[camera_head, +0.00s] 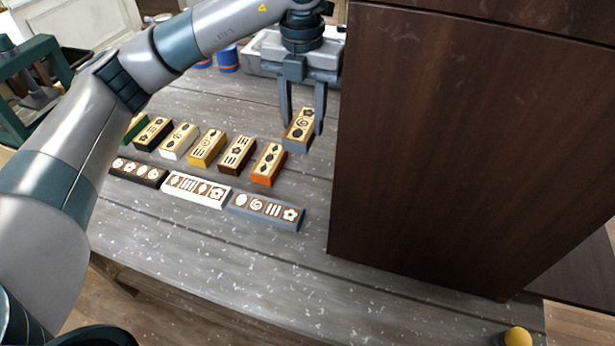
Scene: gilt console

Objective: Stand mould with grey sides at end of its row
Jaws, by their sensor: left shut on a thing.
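My left gripper (304,112) points down from above and is shut on the mould with grey sides (299,132). This mould has a tan top with dark carved patterns. It is at the right end of a row of moulds, beside the mould with orange sides (268,164), with a gap between them. I cannot tell whether it touches the table. The row also holds moulds with dark brown (237,154), yellow (207,148), white (179,141), black (153,133) and green (135,128) sides; my left arm partly hides the green one. My right gripper is not in view.
In front of the row lie a black block (139,172), a white block (196,189) and a grey block (265,210) with patterned tops. A tall dark wooden cabinet (450,150) stands close on the right. A pale tray (262,62) and blue cup (228,59) are behind.

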